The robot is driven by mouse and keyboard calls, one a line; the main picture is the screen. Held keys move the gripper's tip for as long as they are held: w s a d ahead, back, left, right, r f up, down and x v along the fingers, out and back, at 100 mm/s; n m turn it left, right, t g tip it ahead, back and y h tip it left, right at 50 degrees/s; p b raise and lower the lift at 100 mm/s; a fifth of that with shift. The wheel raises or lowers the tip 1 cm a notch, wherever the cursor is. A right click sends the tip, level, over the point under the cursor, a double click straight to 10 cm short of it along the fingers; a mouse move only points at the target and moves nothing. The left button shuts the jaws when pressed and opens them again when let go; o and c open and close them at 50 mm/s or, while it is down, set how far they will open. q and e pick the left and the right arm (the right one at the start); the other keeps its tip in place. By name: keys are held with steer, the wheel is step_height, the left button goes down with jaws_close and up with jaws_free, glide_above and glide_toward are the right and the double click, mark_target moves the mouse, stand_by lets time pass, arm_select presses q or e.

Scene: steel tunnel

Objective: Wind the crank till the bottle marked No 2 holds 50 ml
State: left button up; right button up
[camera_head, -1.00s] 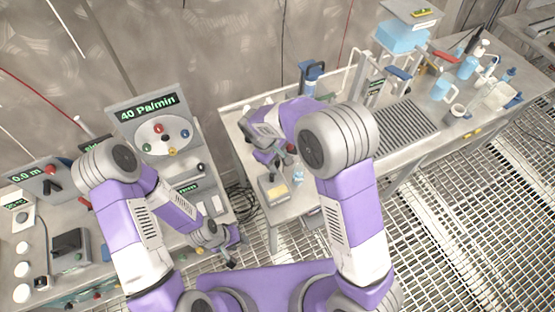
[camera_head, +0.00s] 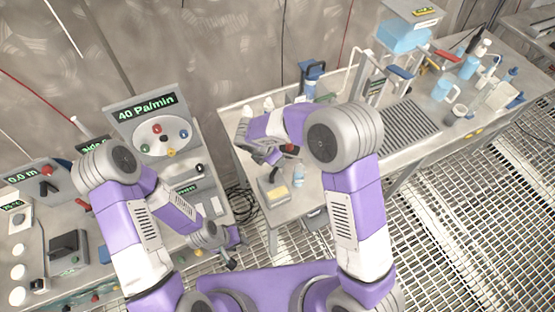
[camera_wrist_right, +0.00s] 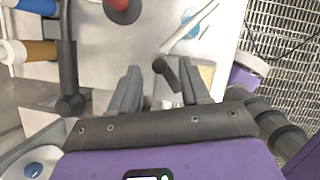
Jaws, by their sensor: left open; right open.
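My right gripper (camera_head: 270,152) is over the left end of the right-hand bench; its open fingers also show in the right wrist view (camera_wrist_right: 158,88). Between and just past the fingers is a short dark crank-like handle (camera_wrist_right: 166,70); I cannot tell whether they touch it. A small clear bottle with pale blue content (camera_head: 299,177) stands right of a grey box with a yellow label (camera_head: 276,192). I cannot read a No 2 mark or a level on any bottle. My left gripper (camera_head: 230,250) is open and empty, low in front of the left bench.
A panel reading 40 Pa/min (camera_head: 148,112) stands on the left bench. A blue-handled device (camera_head: 311,78) stands behind my right arm. Blue bottles (camera_head: 469,66) and a ribbed drain area (camera_head: 407,130) lie to the right. A red knob (camera_wrist_right: 122,8) is past the right fingers.

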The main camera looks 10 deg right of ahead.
mark_target(275, 171)
steer(key=shift+x, duration=1.7)
steer(key=shift+c, duration=0.2)
jaws_close()
steer(key=shift+s+d+m+g, duration=0.2)
steer(key=shift+m+g, duration=0.1)
steer(key=shift+m, duration=0.5)
